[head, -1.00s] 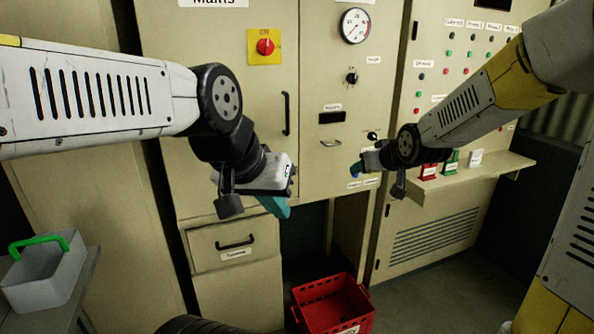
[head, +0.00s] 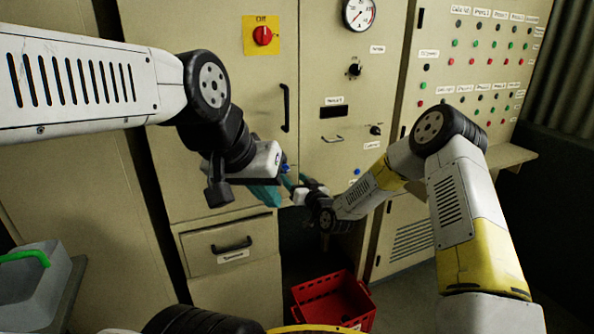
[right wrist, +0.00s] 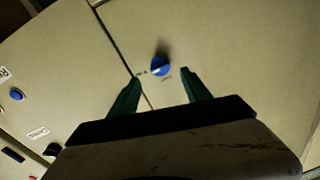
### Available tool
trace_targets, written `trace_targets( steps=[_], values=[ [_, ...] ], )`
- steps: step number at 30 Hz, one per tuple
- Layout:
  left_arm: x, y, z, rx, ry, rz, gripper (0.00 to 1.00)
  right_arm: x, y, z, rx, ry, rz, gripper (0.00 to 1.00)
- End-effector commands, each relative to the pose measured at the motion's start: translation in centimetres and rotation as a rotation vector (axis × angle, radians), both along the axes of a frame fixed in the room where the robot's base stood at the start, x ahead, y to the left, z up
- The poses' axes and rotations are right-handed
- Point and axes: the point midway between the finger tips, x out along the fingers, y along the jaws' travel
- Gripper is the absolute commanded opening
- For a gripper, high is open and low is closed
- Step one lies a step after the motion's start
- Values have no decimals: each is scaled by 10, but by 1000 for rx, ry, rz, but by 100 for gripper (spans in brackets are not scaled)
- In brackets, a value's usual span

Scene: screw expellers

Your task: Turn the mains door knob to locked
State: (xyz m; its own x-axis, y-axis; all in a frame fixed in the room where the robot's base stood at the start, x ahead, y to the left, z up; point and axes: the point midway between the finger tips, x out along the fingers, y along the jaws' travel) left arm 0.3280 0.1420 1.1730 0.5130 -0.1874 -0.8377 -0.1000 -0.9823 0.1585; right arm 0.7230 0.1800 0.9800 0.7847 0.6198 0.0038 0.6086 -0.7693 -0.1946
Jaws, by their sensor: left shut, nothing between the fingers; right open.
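The blue round knob (right wrist: 160,66) shows in the right wrist view, on the beige panel beside a door seam. Small labels flank it, too blurred to read. In the head view the knob (head: 285,168) is a small blue spot low near the mains door's right edge. My right gripper (right wrist: 162,76) is open, with the knob ahead of and between its fingertips; whether they touch it I cannot tell. In the head view my right gripper (head: 289,181) is close to my left gripper (head: 264,194), which is shut, empty and below the knob. The mains door (head: 210,60) looks closed.
A red rotary switch (head: 262,36) on a yellow plate sits higher on the mains door, beside a black handle (head: 285,107). The neighbouring door has a gauge (head: 359,14) and small knobs. A drawer (head: 230,246) and a red crate (head: 330,302) are below.

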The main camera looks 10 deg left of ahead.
Motion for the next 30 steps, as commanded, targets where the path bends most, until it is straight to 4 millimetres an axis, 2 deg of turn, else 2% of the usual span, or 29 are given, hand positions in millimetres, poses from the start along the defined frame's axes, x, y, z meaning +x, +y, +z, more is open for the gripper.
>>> trace_targets(
  steps=[10, 22, 30],
  values=[
    [0, 0, 0, 0, 0, 0, 0, 41, 32, 0, 0, 2, -1, 57],
    [0, 0, 0, 0, 0, 0, 0, 48, 38, 0, -1, 3, 1, 57],
    [0, 0, 0, 0, 0, 0, 0, 48, 38, 0, -2, 2, 0, 4]
  ],
)
